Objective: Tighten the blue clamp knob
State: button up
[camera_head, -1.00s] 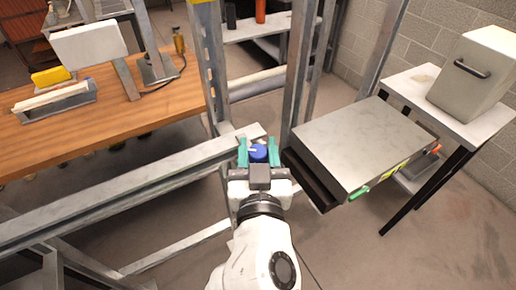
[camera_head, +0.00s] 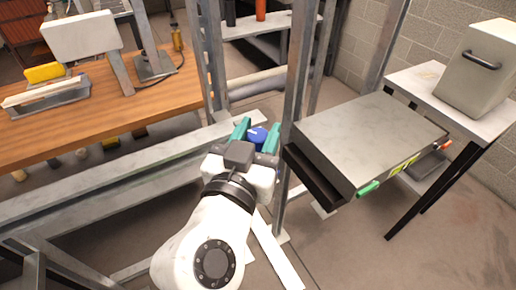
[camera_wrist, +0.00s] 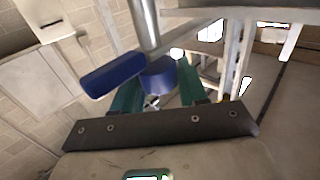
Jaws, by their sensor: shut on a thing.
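The blue clamp knob (camera_head: 257,134) sits by the grey metal frame, between the green fingers of my gripper (camera_head: 256,135). A small pale mark shows on its top. In the wrist view the round blue knob (camera_wrist: 159,76) is between my two green fingertips (camera_wrist: 157,92), which are shut on it. A longer blue bar (camera_wrist: 113,75) shows to its left, outside the fingers; I cannot tell whether it is part of the knob. The lower part of the knob and the clamp under it are hidden by my gripper in the head view.
Grey metal rails (camera_head: 110,190) and uprights (camera_head: 297,75) stand close around my gripper. A flat grey box (camera_head: 365,140) with a green handle is just to the right. A wooden bench (camera_head: 110,100) is at the left, a white table (camera_head: 425,80) at the right.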

jog(key=m+g+h+b, duration=0.1)
jog(key=m+h+b, duration=0.1)
jog(key=h, duration=0.1)
jog(key=m+g+h+b, duration=0.1)
jog(key=m+h+b, duration=0.1)
jog(key=h, duration=0.1)
jog(key=shift+f+g+b, duration=0.2)
jog(key=shift+g+b, duration=0.1)
jog(key=shift+b, duration=0.05)
jog(key=shift+r+m+g+h+b, duration=0.15)
jog(key=shift+m+g+h+b, duration=0.95)
jog(key=shift+m+h, duration=0.4)
jog(key=shift+g, duration=0.3)
jog(key=o, duration=0.9)
jog(key=shift+a, duration=0.15)
jog(key=b+v, duration=0.1)
jog(key=v, duration=0.9)
jog(key=shift+s+a, duration=0.2)
jog(key=shift+a, duration=0.05)
jog(key=shift+o, duration=0.3)
